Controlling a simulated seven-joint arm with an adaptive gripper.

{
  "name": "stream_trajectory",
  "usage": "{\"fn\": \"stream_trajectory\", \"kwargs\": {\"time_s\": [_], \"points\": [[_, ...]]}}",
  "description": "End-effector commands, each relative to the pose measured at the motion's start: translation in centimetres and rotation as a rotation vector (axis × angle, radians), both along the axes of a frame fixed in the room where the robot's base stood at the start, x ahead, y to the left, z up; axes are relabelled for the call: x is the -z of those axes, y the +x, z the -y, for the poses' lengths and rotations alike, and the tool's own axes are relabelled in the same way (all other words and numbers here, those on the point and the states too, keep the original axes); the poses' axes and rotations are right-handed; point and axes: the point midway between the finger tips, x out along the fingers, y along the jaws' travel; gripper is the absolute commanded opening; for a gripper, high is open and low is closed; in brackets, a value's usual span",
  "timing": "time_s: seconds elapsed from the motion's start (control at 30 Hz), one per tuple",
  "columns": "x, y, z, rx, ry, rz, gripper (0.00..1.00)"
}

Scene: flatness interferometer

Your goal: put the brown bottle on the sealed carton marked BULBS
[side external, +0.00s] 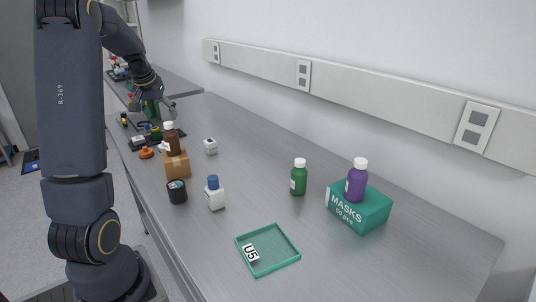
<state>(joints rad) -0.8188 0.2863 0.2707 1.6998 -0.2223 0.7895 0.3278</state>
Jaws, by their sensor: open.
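The brown bottle (171,142) with a white cap stands upright, and it appears to rest on top of a small brown carton (178,167). The carton looks closed; no BULBS marking is legible on it from here. My gripper (165,109) is open, farther back than the bottle and above the bench, apart from the bottle. Its fingers are small and dark in this view, and nothing shows held between them.
A black cup (177,191) and a white bottle with blue cap (215,193) stand before the carton. A green bottle (299,178), a teal MASKS box (361,212) bearing a purple bottle (356,181), and a green tray (281,263) stand right. An orange item (146,153) lies left.

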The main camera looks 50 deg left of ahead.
Motion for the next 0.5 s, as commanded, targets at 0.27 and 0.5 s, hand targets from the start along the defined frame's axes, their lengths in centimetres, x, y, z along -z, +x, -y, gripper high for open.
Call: {"fn": "stream_trajectory", "kwargs": {"time_s": [0.27, 0.5], "points": [[-4.8, 4.6, 17.0, 0.295, -0.02, 0.065, 0.78], [-5.0, -0.6, 35.4, 0.685, 0.003, 0.089, 0.78]]}}
